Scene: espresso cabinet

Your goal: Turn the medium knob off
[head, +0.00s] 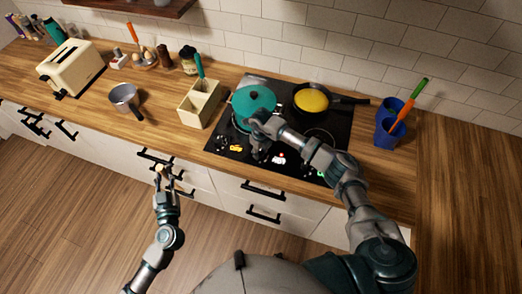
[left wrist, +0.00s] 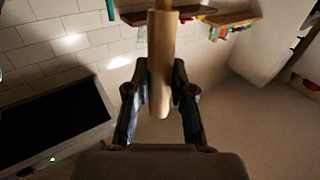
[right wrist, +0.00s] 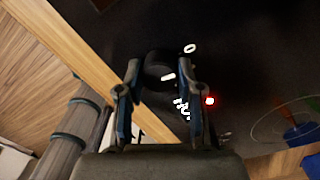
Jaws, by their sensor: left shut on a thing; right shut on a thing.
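The black stove (head: 338,128) has a row of glowing marks along its front edge. My right gripper (head: 258,152) reaches down at that edge. In the right wrist view, my right gripper (right wrist: 165,90) is shut on a dark round knob (right wrist: 158,68), with a white mark and a red light (right wrist: 210,100) beside it. I cannot read which knob it is. My left gripper (head: 165,180) is in front of the drawers, away from the stove. In the left wrist view, my left gripper (left wrist: 160,95) is shut on a pale wooden handle (left wrist: 162,50).
A teal pot (head: 254,100) and a pan (head: 298,90) holding yellow food sit on the stove. A cream divided holder (head: 197,108) stands left of it, a blue utensil holder (head: 385,128) right. A saucepan (head: 123,96) and toaster (head: 70,66) stand further left.

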